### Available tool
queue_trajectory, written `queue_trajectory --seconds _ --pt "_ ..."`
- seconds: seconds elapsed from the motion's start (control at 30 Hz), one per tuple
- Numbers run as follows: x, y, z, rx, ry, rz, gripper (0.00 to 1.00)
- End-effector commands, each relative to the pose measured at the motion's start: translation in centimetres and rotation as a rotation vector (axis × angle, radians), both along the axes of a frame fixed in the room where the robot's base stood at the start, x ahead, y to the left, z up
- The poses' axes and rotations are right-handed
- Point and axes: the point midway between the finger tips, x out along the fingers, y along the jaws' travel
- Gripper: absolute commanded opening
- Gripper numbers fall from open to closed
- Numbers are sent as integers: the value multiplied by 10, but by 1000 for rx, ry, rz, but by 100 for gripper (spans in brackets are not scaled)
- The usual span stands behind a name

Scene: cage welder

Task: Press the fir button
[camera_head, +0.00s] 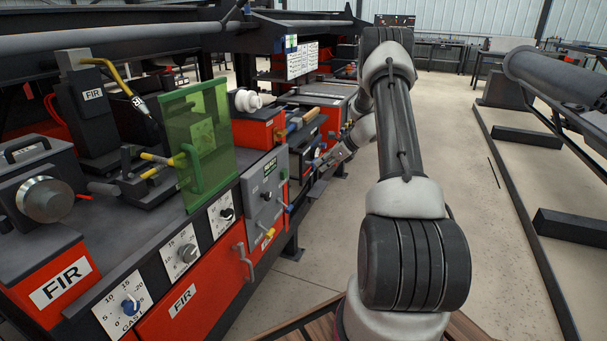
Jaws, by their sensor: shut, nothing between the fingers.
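The FIR machine (190,310) is a red and dark grey bench unit filling the left side, with FIR labels on its front and on the upright block. A grey control box (262,190) on its right front has a small green display and small knobs or levers. No part is clearly readable as the fir button, so I cannot tell which it is. My gripper (318,166) is shut and empty, small and far off, beyond the control box to its right. It points left and down. Its fingertips appear apart from the box, though depth is hard to judge.
Dials with blue, grey and black knobs (187,253) line the front. A green transparent shield (198,145) and a yellow torch (115,78) stand above the bench. More red units (258,128) continue behind. The floor (500,250) right of my arm is partly open, with dark beams.

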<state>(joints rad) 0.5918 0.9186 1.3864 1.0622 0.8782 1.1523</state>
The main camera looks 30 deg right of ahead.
Motion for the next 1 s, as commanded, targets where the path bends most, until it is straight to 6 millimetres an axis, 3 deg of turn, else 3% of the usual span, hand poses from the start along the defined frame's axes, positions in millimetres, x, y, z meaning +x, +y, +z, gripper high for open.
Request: queue_trajectory --seconds 0.47,0.9,1.0 --pt "5 6 -8 3 5 1 0" --pt "54 44 -71 3 5 1 0" --pt "67 54 -71 1 2 4 0"
